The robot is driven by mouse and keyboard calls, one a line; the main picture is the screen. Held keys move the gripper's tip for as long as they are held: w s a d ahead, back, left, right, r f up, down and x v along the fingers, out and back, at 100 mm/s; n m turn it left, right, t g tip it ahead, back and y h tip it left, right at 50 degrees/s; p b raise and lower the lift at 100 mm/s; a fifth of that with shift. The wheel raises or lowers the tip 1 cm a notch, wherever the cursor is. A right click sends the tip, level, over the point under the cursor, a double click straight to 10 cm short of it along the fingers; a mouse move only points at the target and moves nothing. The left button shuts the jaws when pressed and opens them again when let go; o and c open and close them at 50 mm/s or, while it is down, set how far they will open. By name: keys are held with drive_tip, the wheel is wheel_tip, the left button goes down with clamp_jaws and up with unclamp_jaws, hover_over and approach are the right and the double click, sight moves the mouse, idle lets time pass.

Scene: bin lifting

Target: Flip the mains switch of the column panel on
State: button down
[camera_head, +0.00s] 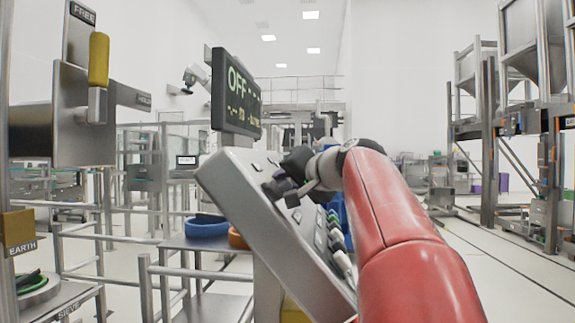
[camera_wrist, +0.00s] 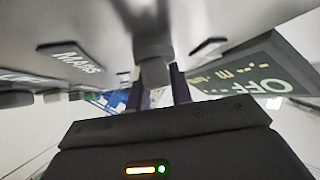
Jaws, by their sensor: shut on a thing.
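The column panel (camera_head: 236,185) is a tilted silver box with a row of controls on its face. Above it a dark display (camera_head: 236,95) reads OFF; it also shows upside down in the wrist view (camera_wrist: 262,82). In the wrist view a MAINS label (camera_wrist: 72,62) sits on the panel face, left of a grey switch lever (camera_wrist: 153,70). My gripper (camera_head: 285,183) is at the upper part of the panel. In the wrist view its two dark fingers (camera_wrist: 158,92) stand either side of the lever, shut on it. The lever's tip is partly hidden by the gripper.
Lower knobs (camera_head: 340,262) on the panel lie close to my red arm. A table with a blue ring (camera_head: 206,226) and an orange ring (camera_head: 237,239) stands behind the panel. A post with a yellow handle (camera_head: 98,60) is at left. Open floor lies at right.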

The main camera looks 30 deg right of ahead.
drive_tip(key=shift+a+m+g+h+p, duration=0.15)
drive_tip(key=shift+m+g+h+p, duration=0.25)
drive_tip(key=shift+m+h+p, duration=0.3)
drive_tip(key=shift+f+m+g+h+p, duration=0.2)
drive_tip(key=shift+m+g+h, duration=0.15)
drive_tip(key=shift+m, duration=0.3)
drive_tip(key=shift+f+m+g+h+p, duration=0.15)
drive_tip(key=shift+m+g+h, duration=0.1)
drive_tip(key=shift+m+g, duration=0.3)
drive_tip(key=c, duration=1.2)
unclamp_jaws()
drive_tip(key=shift+c, duration=0.2)
drive_tip(key=shift+r, duration=0.1)
